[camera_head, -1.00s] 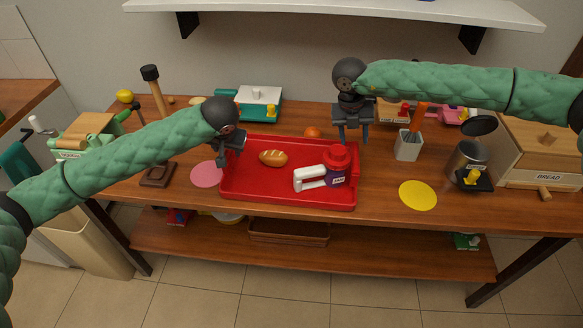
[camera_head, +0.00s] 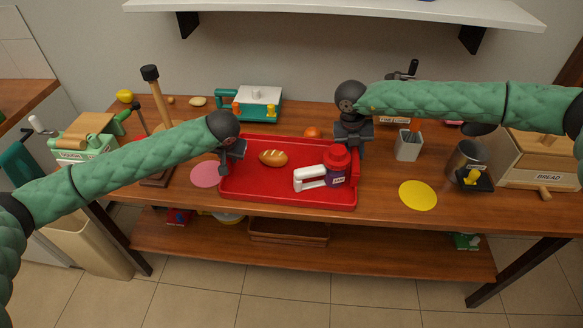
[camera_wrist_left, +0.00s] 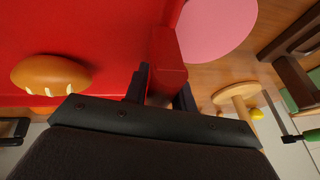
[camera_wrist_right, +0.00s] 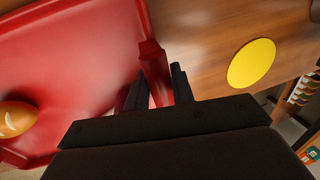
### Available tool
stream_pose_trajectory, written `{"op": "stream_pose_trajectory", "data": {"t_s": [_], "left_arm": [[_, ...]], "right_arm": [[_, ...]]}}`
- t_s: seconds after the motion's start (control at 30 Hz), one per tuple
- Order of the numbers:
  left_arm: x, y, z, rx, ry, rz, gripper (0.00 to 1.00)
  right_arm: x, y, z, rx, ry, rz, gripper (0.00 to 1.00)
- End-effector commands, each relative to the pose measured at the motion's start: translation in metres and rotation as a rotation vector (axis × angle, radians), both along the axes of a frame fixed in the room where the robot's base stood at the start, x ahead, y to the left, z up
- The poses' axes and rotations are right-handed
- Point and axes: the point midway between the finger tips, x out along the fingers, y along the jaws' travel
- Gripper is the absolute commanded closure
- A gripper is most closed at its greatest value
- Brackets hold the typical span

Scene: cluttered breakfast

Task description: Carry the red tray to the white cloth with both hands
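The red tray (camera_head: 285,196) lies flat on the wooden table with a bread roll (camera_head: 273,158), a red-lidded jar (camera_head: 337,160) and a white-handled thing (camera_head: 310,178) on it. My left gripper (camera_head: 226,164) is at its left edge. In the left wrist view its fingers (camera_wrist_left: 162,88) stand apart, one on each side of the tray's raised rim. My right gripper (camera_head: 353,148) is at the right edge. In the right wrist view its fingers (camera_wrist_right: 158,90) also stand apart, straddling the rim. I see no white cloth.
A pink disc (camera_head: 206,174) lies left of the tray and a yellow disc (camera_head: 418,194) to its right. An orange (camera_head: 312,132) sits behind it. A grey utensil holder (camera_head: 408,146), metal canister (camera_head: 465,158) and bread box (camera_head: 540,160) stand at the right.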

Motion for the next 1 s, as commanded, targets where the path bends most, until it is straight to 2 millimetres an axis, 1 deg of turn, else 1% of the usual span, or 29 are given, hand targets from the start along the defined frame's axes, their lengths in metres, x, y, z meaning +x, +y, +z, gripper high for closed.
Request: {"op": "stream_pose_trajectory", "data": {"t_s": [0.03,0.1,0.13,0.57,0.77,1.0], "left_arm": [[0.0,0.0,0.0,0.0,0.0,0.0,0.85],[0.0,0.0,0.0,0.0,0.0,0.0,0.98],[0.0,0.0,0.0,0.0,0.0,0.0,1.0],[0.0,0.0,0.004,-0.001,-0.001,-0.001,1.0],[0.0,-0.001,0.013,-0.001,-0.001,-0.001,1.0],[0.0,-0.001,0.031,-0.001,-0.001,-0.001,1.0]], "right_arm": [[0.0,0.0,0.0,0.0,0.0,0.0,0.86],[0.0,0.0,0.0,0.0,0.0,0.0,1.0],[0.0,0.0,0.0,0.0,0.0,0.0,1.0],[0.0,0.001,0.004,0.001,-0.001,0.0,1.0],[0.0,0.001,0.013,0.001,-0.001,0.001,1.0],[0.0,0.001,0.031,0.001,-0.001,0.001,1.0]]}}
